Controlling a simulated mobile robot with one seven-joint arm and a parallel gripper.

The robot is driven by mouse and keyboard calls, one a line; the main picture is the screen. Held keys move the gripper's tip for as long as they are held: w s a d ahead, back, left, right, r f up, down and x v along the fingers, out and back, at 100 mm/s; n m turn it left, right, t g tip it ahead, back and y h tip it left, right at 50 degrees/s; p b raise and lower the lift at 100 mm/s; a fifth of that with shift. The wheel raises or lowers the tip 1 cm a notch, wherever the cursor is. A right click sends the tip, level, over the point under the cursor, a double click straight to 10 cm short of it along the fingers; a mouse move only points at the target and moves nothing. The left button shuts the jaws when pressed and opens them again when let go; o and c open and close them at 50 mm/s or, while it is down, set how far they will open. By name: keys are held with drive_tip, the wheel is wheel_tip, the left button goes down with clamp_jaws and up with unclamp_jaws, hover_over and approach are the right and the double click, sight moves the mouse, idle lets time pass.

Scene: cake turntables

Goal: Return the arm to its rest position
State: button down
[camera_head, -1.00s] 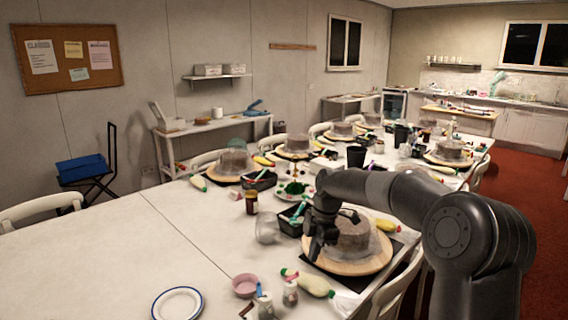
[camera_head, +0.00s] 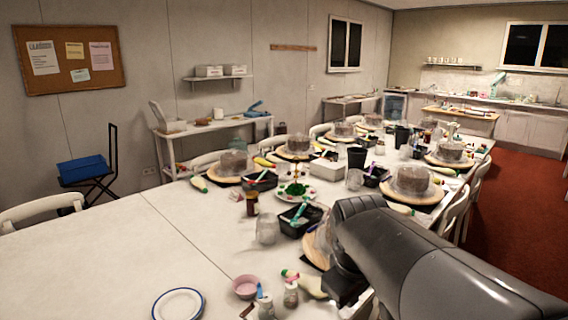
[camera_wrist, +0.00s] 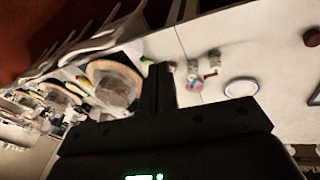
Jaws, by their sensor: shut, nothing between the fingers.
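My gripper (camera_wrist: 159,72) shows in the wrist view with its two dark fingers together and nothing between them. In the head view my arm reaches in from the lower right, and its dark wrist end is low over the table's near right edge. The fingers cannot be made out there. The nearest turntable (camera_head: 314,248) is mostly hidden behind my arm in the head view. In the wrist view its round cake (camera_wrist: 112,88) sits left of my fingers, apart from them.
The long white table (camera_head: 120,255) carries several cakes on turntables, black trays (camera_head: 297,218) and a glass jar (camera_head: 268,230). A pink bowl (camera_head: 245,287), small shakers (camera_head: 291,295) and a blue-rimmed plate (camera_head: 178,304) lie near my wrist. The table's left part is clear.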

drive_tip(key=s+d+f+m+t+y, duration=0.1)
drive_tip(key=s+d+m+t, duration=0.1)
drive_tip(key=s+m, duration=0.4)
drive_tip(key=s, duration=0.4)
drive_tip(key=shift+s+d+f+m, duration=0.15)
drive_tip(key=shift+d+f+m, duration=0.1)
drive_tip(key=shift+f+m, duration=0.15)
drive_tip(key=c, duration=1.9)
unclamp_jaws()
drive_tip(key=shift+s, duration=0.25)
drive_tip(key=shift+c, duration=0.2)
drive_tip(key=o, duration=0.3)
drive_tip(key=shift+w+r, duration=0.1)
drive_tip(key=shift+w, duration=0.35)
drive_tip(key=shift+o, duration=0.7)
drive_tip(key=w+a+r+m, duration=0.1)
drive_tip(key=w, duration=1)
drive_tip(key=shift+w+r, duration=0.4)
drive_tip(key=m+g, duration=0.1)
drive_tip(key=m, duration=0.1)
hover_over(298, 273)
drive_tip(key=s+a, duration=0.1)
drive_tip(key=s, duration=0.4)
wheel_tip(298, 273, down, 17)
drive_tip(key=shift+h, duration=0.4)
drive_tip(key=x, duration=1)
drive_tip(key=shift+w+a, duration=0.1)
drive_tip(key=shift+w, duration=0.15)
drive_tip(key=shift+c, duration=0.5)
